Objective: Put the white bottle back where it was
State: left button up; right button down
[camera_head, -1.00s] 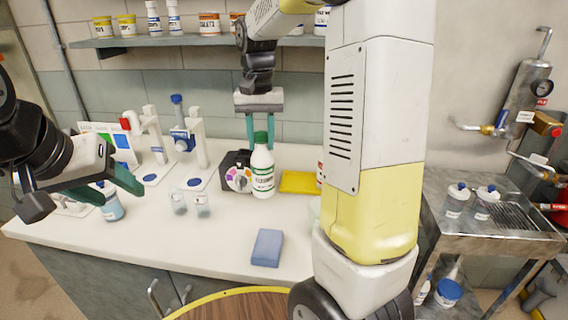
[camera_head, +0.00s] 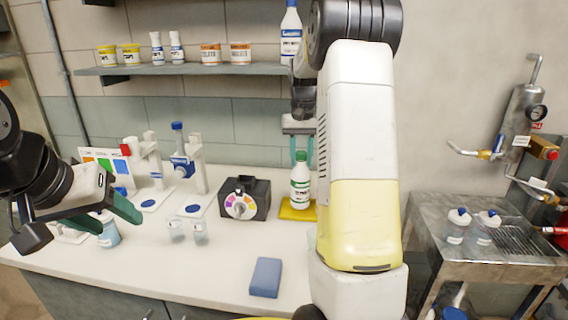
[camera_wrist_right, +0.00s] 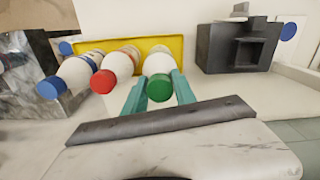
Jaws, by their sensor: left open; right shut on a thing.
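The white bottle with a green cap (camera_head: 300,187) is upright at the yellow mat (camera_head: 297,212). Whether its base touches the mat I cannot tell. My right gripper (camera_head: 298,150) is shut on it from above; the wrist view shows the bottle (camera_wrist_right: 160,68) between the teal fingers (camera_wrist_right: 158,92). In that view a red-capped bottle (camera_wrist_right: 118,64) and a blue-capped bottle (camera_wrist_right: 72,75) stand beside it, close to the yellow mat (camera_wrist_right: 130,47). In the head view my right arm hides both. My left gripper (camera_head: 112,208) is open and empty at the left, near a blue-liquid bottle (camera_head: 108,235).
A black box with a colour dial (camera_head: 243,198) stands left of the bottle. A blue sponge (camera_head: 266,277) lies on the counter (camera_head: 215,275), with clear room around it. A shelf (camera_head: 190,69) holds jars and bottles above. A metal cart (camera_head: 480,245) stands right.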

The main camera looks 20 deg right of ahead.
jog(key=shift+a+f, duration=0.1)
jog(key=shift+f, duration=0.95)
jog(key=c, duration=1)
grip_release()
